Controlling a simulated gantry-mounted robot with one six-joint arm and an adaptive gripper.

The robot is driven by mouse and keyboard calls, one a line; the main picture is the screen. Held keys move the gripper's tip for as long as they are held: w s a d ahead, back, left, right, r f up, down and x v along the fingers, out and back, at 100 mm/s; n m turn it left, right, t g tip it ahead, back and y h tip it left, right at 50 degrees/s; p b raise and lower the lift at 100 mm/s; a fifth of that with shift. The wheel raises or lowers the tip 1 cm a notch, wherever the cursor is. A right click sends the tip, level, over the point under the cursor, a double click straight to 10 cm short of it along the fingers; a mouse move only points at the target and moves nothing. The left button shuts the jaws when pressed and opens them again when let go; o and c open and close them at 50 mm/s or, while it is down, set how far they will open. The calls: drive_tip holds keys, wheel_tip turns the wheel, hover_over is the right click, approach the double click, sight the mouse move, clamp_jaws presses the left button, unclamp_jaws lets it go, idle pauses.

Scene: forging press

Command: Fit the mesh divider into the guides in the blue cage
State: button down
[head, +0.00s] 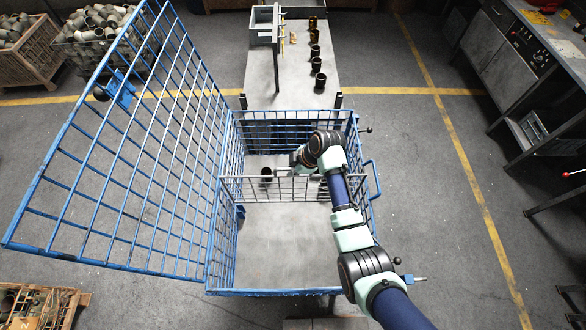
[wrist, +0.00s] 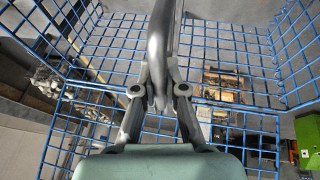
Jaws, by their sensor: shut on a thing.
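The blue cage (head: 215,240) stands in the middle of the head view, with a large blue mesh panel swung out to its left. The grey mesh divider (head: 285,189) spans the cage crosswise and looks roughly upright. My arm reaches in over the cage's right side; my gripper (wrist: 160,98) shows in the wrist view, its fingers shut on a grey bar that appears to be part of the divider. In the head view the fingers are small and partly hidden by the wrist. I cannot make out the guides, or whether the divider's ends sit in them.
A dark cylindrical part (head: 266,176) stands in the cage behind the divider. The cage floor in front (head: 275,245) is bare. A grey table (head: 290,75) with a row of dark cups stands beyond. A control cabinet (head: 520,50) is at the right.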

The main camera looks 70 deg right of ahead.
drive_tip(key=b, duration=0.4)
hover_over(293, 191)
drive_tip(key=shift+w+d+f, duration=0.1)
drive_tip(key=shift+d+f, duration=0.1)
drive_tip(key=shift+f, duration=0.95)
drive_tip(key=shift+w+d+f, duration=0.1)
drive_tip(key=shift+d+f, duration=0.1)
drive_tip(key=shift+f, duration=1)
drive_tip(key=shift+f, duration=0.5)
drive_tip(key=shift+f+b, duration=4.5)
drive_tip(key=shift+f, duration=1.1)
drive_tip(key=c, duration=0.7)
unclamp_jaws()
